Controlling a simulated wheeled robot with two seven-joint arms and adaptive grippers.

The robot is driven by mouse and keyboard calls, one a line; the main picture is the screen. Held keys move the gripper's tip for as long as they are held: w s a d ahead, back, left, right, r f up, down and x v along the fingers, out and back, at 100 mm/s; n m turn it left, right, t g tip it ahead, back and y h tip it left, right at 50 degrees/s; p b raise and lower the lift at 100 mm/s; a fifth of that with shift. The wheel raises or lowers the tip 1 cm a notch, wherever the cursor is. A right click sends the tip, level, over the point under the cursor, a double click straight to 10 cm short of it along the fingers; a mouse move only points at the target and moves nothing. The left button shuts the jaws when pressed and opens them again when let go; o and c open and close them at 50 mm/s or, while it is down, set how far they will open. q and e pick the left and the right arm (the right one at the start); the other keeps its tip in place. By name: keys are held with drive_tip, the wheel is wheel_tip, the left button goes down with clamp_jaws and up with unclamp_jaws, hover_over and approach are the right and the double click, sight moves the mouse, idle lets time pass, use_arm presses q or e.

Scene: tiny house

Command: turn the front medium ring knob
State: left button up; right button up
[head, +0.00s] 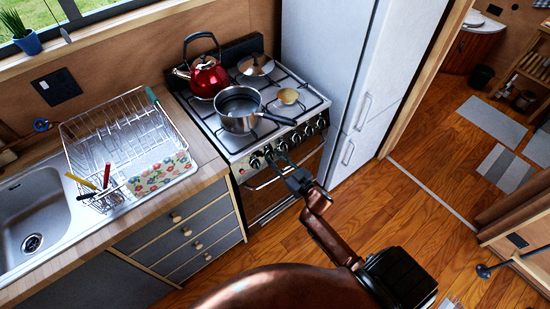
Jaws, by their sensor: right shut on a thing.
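The stove (240,125) stands against the back wall, with a row of dark round knobs along its front panel. The leftmost knob (256,162) and the knobs at the right end (321,123) show clear of my gripper. My right gripper (277,158) reaches up to the left half of this row. It is shut on a knob there, which its fingers mostly hide. I cannot tell the knob's angle or which burner it serves. My left gripper is out of view.
A steel saucepan (238,117) sits on the front left of the stove, its handle pointing right above the knobs. A red kettle (207,77) stands behind it. The oven handle (268,180) runs below the panel. The fridge (325,60) is close on the right.

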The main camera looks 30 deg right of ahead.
drive_tip(key=n+y+p, duration=0.1)
drive_tip(key=n, duration=0.2)
drive_tip(key=n+g+y+p, duration=0.1)
drive_tip(key=n, duration=0.3)
drive_tip(key=shift+r+n+y, duration=0.1)
drive_tip(key=shift+n+y, duration=0.2)
drive_tip(key=n+g+p, duration=0.1)
drive_tip(key=n, duration=0.3)
drive_tip(key=shift+a+y+p, duration=0.1)
drive_tip(key=shift+y+p, duration=0.3)
drive_tip(key=shift+n+g+p, duration=0.55)
drive_tip(key=shift+n+g, duration=0.05)
drive_tip(key=shift+n, duration=0.9)
drive_tip(key=o, duration=1.1)
drive_tip(key=shift+o, duration=0.2)
